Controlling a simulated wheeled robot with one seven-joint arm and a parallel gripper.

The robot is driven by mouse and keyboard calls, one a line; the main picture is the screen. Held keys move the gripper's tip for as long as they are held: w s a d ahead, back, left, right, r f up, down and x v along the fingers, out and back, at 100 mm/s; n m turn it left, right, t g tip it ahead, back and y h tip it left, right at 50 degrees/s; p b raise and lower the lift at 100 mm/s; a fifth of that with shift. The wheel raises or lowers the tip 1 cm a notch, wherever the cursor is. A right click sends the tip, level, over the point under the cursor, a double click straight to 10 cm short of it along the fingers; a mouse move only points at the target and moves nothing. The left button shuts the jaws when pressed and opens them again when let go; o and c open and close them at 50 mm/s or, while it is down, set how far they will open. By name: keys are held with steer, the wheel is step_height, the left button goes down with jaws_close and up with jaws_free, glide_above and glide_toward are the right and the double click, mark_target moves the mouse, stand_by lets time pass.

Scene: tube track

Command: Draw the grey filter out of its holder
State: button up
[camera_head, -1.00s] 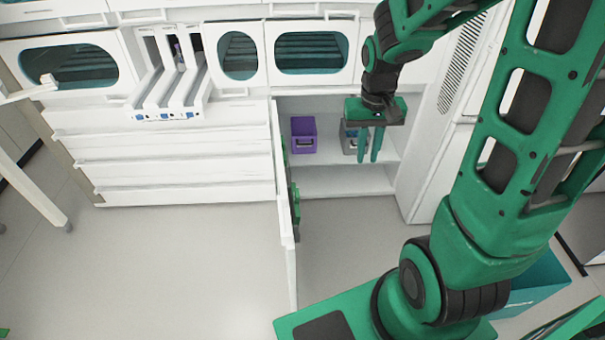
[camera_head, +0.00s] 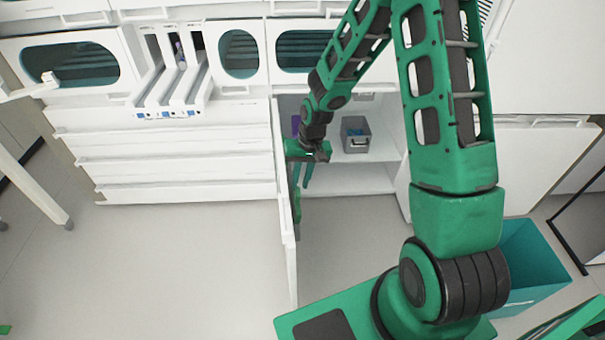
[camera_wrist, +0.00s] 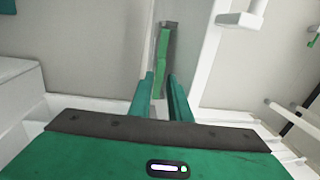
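I cannot clearly make out the grey filter or its holder. In the wrist view, a narrow upright green piece with a grey end (camera_wrist: 166,45) stands beyond my fingertips, by a pale panel; whether this is the filter and holder is unclear. My gripper (camera_wrist: 163,88) is open, with a gap between its two green fingers and nothing seen held. In the head view, my gripper (camera_head: 301,174) points down just inside the open cabinet door (camera_head: 285,230), close to its inner face. Green parts on that face are partly hidden by my gripper.
A grey bin (camera_head: 356,140) with something blue inside stands on the cabinet shelf (camera_head: 340,158). A purple bin (camera_head: 296,124) is mostly hidden behind my arm. White drawers (camera_head: 170,165) lie left of the door.

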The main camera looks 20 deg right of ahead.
mark_target(298, 191)
steer(key=f, duration=0.5)
steer(key=a+f, duration=0.1)
steer(key=f, duration=0.1)
steer(key=shift+w+a+f, duration=0.1)
steer(key=shift+f, duration=0.1)
steer(key=shift+c, duration=0.3)
jaws_close()
steer(key=shift+r, duration=5.75)
